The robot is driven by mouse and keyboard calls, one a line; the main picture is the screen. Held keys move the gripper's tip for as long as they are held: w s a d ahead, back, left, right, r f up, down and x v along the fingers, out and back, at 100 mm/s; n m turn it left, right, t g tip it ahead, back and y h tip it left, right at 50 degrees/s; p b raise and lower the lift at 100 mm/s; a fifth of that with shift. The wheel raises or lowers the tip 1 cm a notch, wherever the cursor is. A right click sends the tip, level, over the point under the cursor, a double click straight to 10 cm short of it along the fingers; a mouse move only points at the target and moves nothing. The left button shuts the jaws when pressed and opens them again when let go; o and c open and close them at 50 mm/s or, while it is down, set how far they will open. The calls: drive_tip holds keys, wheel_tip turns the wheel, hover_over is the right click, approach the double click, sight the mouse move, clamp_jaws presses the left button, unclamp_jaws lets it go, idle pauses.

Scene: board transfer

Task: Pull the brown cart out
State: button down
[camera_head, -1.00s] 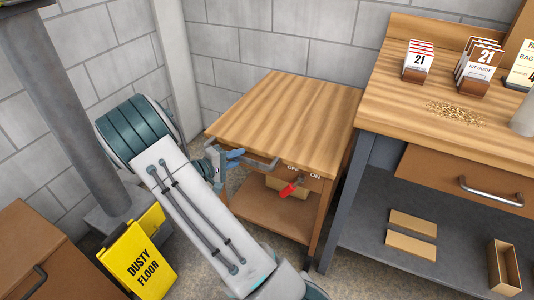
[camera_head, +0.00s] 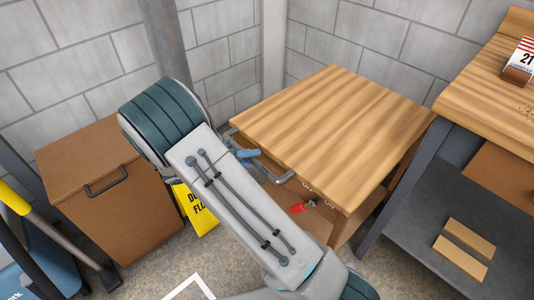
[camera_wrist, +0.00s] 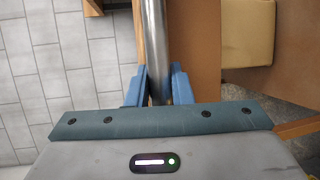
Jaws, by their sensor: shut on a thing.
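The brown cart (camera_head: 330,120) has a striped wooden top and stands beside the workbench at right, its front sticking out past the bench's front corner. A grey metal bar handle (camera_head: 272,175) runs along its front edge. My gripper (camera_head: 245,155) is at the left part of this handle, largely hidden behind my arm. In the wrist view my gripper's blue fingers (camera_wrist: 158,85) are shut on the metal bar (camera_wrist: 154,45), one on each side. A red lever (camera_head: 302,208) shows on the cart's front, near small lettering.
The workbench (camera_head: 490,95) with a grey lower shelf (camera_head: 430,210) stands close at right. A brown cabinet (camera_head: 100,180) and a partly hidden yellow floor sign (camera_head: 198,213) are at left. A block wall (camera_head: 380,40) is behind. Some floor is clear in front.

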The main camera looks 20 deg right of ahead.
drive_tip(key=shift+s+a, duration=0.2)
drive_tip(key=shift+a, duration=0.3)
drive_tip(key=shift+s+a, duration=0.2)
drive_tip(key=shift+a, duration=0.3)
drive_tip(key=c, duration=1.3)
unclamp_jaws()
drive_tip(key=s+a+r+p, duration=0.1)
drive_tip(key=a+r+p, duration=0.1)
drive_tip(key=a, duration=1.1)
drive_tip(key=shift+a+r, duration=0.25)
drive_tip(key=shift+s, duration=0.1)
